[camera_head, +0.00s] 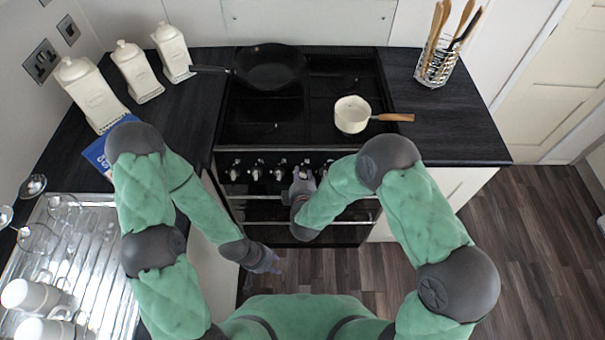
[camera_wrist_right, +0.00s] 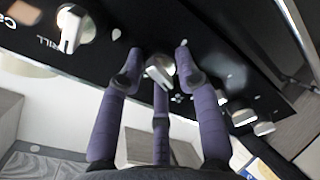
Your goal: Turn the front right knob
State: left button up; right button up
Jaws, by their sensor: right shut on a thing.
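The cooker has a row of white and silver knobs (camera_head: 257,173) along its dark front panel. My right gripper (camera_head: 303,178) is at this panel, right of the middle of the row, and hides part of it. In the right wrist view its purple fingers (camera_wrist_right: 159,62) are closed around one silver-white knob (camera_wrist_right: 158,74). I cannot tell from the markings which burner this knob serves. Another knob (camera_wrist_right: 73,30), beside lettering ending in "ILL", is to the left in that view. My left gripper (camera_head: 270,264) hangs low, away from the cooker; its fingers are too small to judge.
A cream saucepan (camera_head: 352,115) with a wooden handle and a black frying pan (camera_head: 270,68) stand on the hob. An oven rail (camera_head: 255,197) runs below the knobs. A utensil holder (camera_head: 436,66) is at right. The floor at right is clear.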

jog(key=n, duration=0.1)
jog(key=n+p, duration=0.1)
jog(key=n, duration=0.1)
jog(key=shift+w+a+r, duration=0.2)
jog(key=shift+r, duration=0.1)
jog(key=shift+f+n, duration=0.1)
jog(key=shift+n, duration=0.6)
jog(key=shift+s, duration=0.1)
jog(key=o, duration=1.1)
jog(key=shift+f, duration=0.1)
jog(key=shift+c, duration=0.2)
jog(key=shift+o, duration=0.3)
jog(key=shift+a+f, duration=0.1)
jog(key=shift+a, duration=0.05)
jog(key=shift+s, duration=0.2)
jog(key=v, duration=1.1)
jog(key=shift+s+d+r, duration=0.25)
jog(key=shift+s+r, duration=0.05)
